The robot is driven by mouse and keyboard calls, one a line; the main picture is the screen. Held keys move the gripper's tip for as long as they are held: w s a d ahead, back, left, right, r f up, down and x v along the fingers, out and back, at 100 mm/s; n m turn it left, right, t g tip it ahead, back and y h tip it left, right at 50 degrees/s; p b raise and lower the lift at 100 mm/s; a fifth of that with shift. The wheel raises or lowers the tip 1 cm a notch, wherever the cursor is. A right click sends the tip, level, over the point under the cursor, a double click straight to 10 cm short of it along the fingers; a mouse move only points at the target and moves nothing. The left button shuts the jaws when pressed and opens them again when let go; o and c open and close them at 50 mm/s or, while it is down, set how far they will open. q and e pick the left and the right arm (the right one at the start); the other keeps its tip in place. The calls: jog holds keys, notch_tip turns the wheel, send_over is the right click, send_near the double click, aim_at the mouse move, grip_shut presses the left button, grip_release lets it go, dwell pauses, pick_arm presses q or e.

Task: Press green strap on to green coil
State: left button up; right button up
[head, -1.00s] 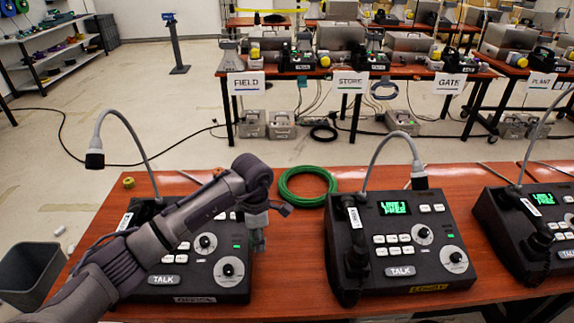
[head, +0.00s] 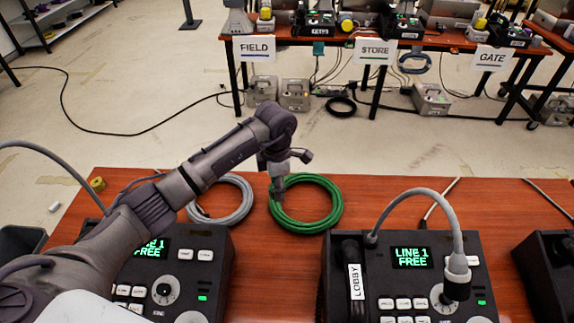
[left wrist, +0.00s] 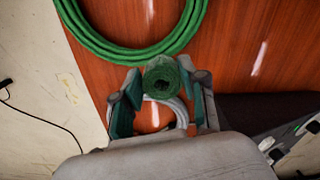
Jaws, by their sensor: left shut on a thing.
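The green coil (head: 332,212) of cable lies flat on the wooden table, just behind the gap between two consoles. It also shows at the top of the left wrist view (left wrist: 130,52). My left gripper (head: 277,188) points down at the coil's left edge in the head view. In the left wrist view, my left gripper (left wrist: 161,92) is shut on the green strap (left wrist: 160,80), a small rolled band held at its fingertips. The strap appears just beside the coil's outer edge; I cannot tell whether they touch. The strap is not distinct in the head view. My right gripper is not in view.
A grey coil (head: 230,200) lies left of the green coil. Paging consoles stand along the table's front, the LOBBY one (head: 405,280) with a gooseneck microphone (head: 456,270). A yellow tape roll (head: 97,184) sits at the left edge.

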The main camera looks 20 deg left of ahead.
aim_at(278, 209)
pick_arm(q)
jog(key=shift+r, duration=0.1)
jog(key=shift+s+f+b, duration=0.4)
jog(key=shift+f, duration=0.35)
notch_tip(278, 209, down, 4)
jog(key=b, duration=0.2)
jog(key=shift+w+r+b, duration=0.15)
jog(key=shift+r+b, duration=0.1)
jog(key=shift+b, duration=0.15)
jog(key=shift+f+b, duration=0.35)
jog(key=shift+f, duration=0.2)
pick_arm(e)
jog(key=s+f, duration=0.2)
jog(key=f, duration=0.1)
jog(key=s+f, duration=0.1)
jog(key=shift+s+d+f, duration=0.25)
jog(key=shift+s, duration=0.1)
pick_arm(q)
jog(key=shift+f+b, duration=0.35)
jog(key=shift+f, duration=0.05)
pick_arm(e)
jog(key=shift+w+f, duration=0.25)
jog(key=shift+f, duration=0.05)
